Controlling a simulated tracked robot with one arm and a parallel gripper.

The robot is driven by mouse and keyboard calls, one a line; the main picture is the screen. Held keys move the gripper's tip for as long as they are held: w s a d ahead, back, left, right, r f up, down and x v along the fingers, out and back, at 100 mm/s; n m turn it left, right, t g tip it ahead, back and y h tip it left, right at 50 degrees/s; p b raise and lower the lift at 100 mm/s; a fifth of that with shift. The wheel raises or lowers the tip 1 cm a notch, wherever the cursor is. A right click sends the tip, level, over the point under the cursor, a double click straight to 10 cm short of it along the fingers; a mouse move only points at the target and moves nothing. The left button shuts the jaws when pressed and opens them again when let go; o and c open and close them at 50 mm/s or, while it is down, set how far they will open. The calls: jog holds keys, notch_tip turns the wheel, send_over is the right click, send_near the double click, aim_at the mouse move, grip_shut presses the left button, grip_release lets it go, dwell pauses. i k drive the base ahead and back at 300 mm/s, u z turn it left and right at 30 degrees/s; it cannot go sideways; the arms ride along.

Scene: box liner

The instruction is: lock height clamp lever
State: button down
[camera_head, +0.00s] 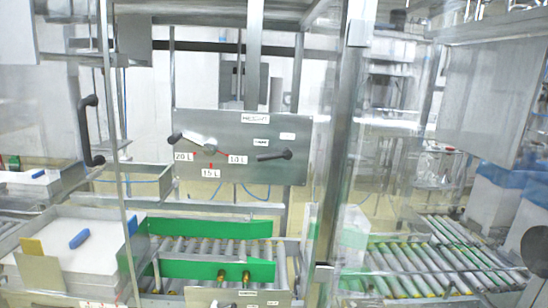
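A grey metal panel (240,185) stands in the middle of the view, with a label at its top that is too blurred to read surely. A lever with a black knob (175,138) points left from a round hub (209,144), among marks reading 20 L, 15 L and 10 L. My gripper does not show.
A clear guard door with a black handle (92,130) is at the left, with a metal post (345,130) right of the panel. Below are roller conveyors (410,255) with green guides (215,270) and a white box (85,260). A smaller labelled plate (215,297) is at the bottom.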

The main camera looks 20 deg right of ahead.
aim_at(286, 153)
jog(key=i, duration=1.15)
jog(key=z, duration=0.5)
